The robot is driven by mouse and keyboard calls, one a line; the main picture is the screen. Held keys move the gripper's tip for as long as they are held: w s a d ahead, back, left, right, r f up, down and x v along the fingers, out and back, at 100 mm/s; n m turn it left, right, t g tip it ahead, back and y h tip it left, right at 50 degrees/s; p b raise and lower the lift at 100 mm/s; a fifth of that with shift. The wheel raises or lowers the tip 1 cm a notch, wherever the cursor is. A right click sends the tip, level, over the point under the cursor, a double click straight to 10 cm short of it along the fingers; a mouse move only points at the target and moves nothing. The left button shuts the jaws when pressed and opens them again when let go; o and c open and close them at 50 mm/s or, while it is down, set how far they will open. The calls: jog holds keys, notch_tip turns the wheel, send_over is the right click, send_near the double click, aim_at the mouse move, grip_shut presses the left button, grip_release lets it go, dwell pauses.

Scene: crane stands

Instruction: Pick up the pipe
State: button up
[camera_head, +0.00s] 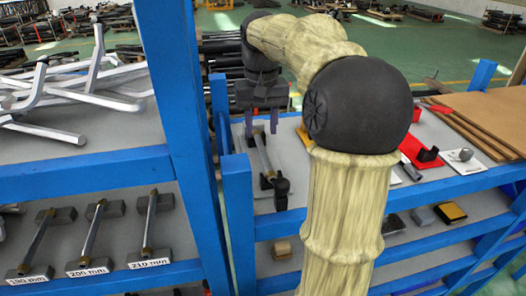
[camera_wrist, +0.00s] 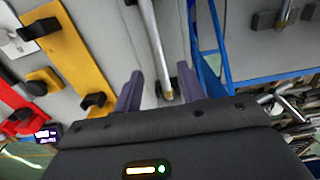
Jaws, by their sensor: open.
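A grey metal pipe (camera_head: 264,155) lies lengthwise on the grey upper shelf, its near end by a black holder (camera_head: 267,181). My gripper (camera_head: 261,127) is above the pipe's far part, pointing down with its purple fingers apart. In the wrist view the pipe (camera_wrist: 153,38) runs down to a point between the fingertips of my gripper (camera_wrist: 159,72). The fingers stand on either side of it in the picture and do not visibly touch it. The pipe's far end is hidden by my gripper in the head view.
A blue post (camera_head: 183,110) stands close left of my gripper. Labelled shorter pipes (camera_head: 90,236) rest on the lower left shelf, with bent silver bars (camera_head: 95,75) above. Right of my arm are a red holder (camera_head: 416,150), a white plate (camera_head: 463,161) and brown boards (camera_head: 480,125).

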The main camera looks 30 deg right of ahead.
aim_at(263, 150)
jog(key=shift+f, duration=0.55)
jog(key=shift+s+d+f+p, duration=0.1)
jog(key=shift+f+p, duration=0.5)
jog(key=shift+f, duration=0.7)
jog(key=shift+d+f+p, duration=0.1)
jog(key=shift+f+p, duration=0.45)
jog(key=shift+f, duration=0.75)
grip_shut()
